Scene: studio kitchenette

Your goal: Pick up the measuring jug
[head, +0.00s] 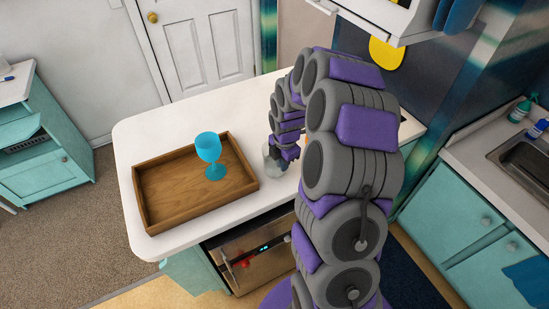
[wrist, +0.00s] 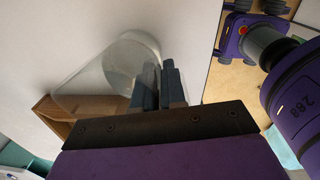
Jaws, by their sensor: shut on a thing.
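The measuring jug (head: 269,163) is a clear, see-through vessel at the right of the wooden tray on the white counter. It also shows in the wrist view (wrist: 98,78), large and pale, left of my fingers. My gripper (wrist: 159,72) is shut on the jug's side, with its two dark fingers close together. In the head view my gripper (head: 281,153) reaches down to the jug from the right, and my arm hides part of that area. I cannot tell whether the jug's base touches the counter.
A wooden tray (head: 160,218) with a blue goblet (head: 208,150) standing in it lies left of the jug on the counter (head: 150,122). An oven (head: 262,262) sits below the counter's front edge. A sink (head: 528,165) is at the far right.

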